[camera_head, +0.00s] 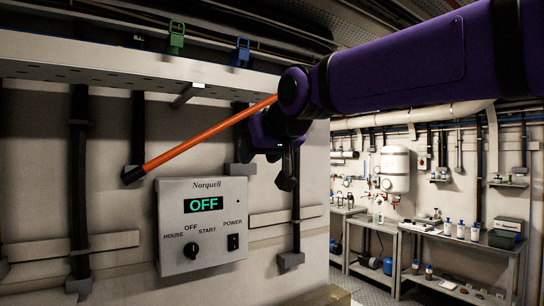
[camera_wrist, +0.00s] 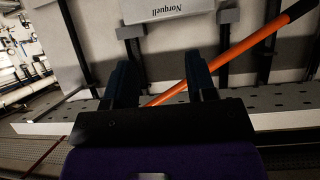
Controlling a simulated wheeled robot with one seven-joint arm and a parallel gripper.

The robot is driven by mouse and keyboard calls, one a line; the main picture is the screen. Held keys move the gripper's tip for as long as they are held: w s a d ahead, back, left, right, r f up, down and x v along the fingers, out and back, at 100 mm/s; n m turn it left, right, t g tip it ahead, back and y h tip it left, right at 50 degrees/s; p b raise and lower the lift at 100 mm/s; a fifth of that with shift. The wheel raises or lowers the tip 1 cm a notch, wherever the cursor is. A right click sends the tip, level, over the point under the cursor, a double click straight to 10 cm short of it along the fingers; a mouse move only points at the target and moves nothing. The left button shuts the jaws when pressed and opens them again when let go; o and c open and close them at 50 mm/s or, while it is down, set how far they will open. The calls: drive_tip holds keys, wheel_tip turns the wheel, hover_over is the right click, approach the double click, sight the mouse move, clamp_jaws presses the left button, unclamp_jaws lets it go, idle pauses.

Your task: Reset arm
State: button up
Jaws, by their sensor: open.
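My gripper (camera_head: 267,155) is at the end of my purple arm, in front of the wall frame and up and right of the Norquell control box (camera_head: 203,225). In the wrist view its two dark fingers (camera_wrist: 160,72) are spread apart, with nothing seen gripped between them. An orange rod (camera_head: 205,135) with a black end slants down to the left from behind my wrist; it also shows in the wrist view (camera_wrist: 240,55), passing behind the right finger. What its upper end joins is hidden. The box display reads OFF in green.
A perforated metal rail (camera_head: 110,70) runs above the box, with a green clip (camera_head: 176,38) and a blue clip (camera_head: 241,52) on it. Dark vertical conduits line the wall.

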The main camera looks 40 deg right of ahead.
drive_tip(key=shift+s+d+f, duration=0.1)
drive_tip(key=shift+d+f, duration=0.1)
drive_tip(key=shift+f, duration=0.1)
idle(0.4)
drive_tip(key=s+a+f+n+g+y, duration=0.1)
drive_tip(key=s+a+f+g, duration=0.1)
drive_tip(key=s+f, duration=0.4)
drive_tip(key=s+a+f+g+y, duration=0.1)
drive_tip(key=s+a+f+g, duration=0.2)
drive_tip(key=s+f, duration=0.4)
wheel_tip(320, 180, down, 8)
drive_tip(key=shift+a+r+n+g, duration=0.15)
drive_tip(key=shift+n+g, duration=0.25)
drive_tip(key=shift+g, duration=0.5)
